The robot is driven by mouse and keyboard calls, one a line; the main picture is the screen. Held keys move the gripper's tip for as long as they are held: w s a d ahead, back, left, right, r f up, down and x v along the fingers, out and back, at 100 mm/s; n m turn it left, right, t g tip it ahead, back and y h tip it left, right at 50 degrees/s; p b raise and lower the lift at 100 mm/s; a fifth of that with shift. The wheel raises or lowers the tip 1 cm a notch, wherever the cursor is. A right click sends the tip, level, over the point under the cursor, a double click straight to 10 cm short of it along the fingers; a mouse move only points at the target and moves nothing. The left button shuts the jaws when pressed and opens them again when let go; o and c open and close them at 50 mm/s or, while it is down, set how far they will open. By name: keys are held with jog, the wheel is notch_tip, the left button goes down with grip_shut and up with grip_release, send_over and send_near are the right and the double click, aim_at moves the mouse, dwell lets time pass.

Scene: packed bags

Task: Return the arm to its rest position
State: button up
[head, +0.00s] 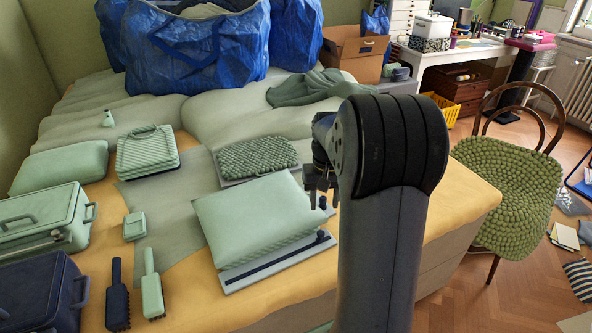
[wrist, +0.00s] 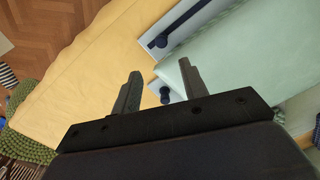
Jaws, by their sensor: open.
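My gripper (head: 322,187) shows in the head view at the left side of my arm's dark upper joint, partly hidden by the arm. It is above the bed's front edge, beside the right end of a mint-green pillow-like bag (head: 255,218). In the wrist view my gripper (wrist: 160,90) has its two grey fingers spread apart with nothing between them. Below the fingers are the yellow bed cover (wrist: 85,75) and the edge of the green bag (wrist: 235,60). The arm stands raised and bent in the head view.
A grey board with a dark bar (head: 275,262) lies under the bag. Green cases (head: 147,152), brushes (head: 152,285) and a navy case (head: 40,295) cover the bed's left. Blue bags (head: 195,50) stand behind.

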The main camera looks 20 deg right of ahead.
aim_at(318, 233)
notch_tip(318, 233, down, 11)
jog(key=shift+r+b, duration=0.2)
jog(key=shift+b, duration=0.6)
jog(key=shift+a+f, duration=0.1)
jog(key=shift+a, duration=0.45)
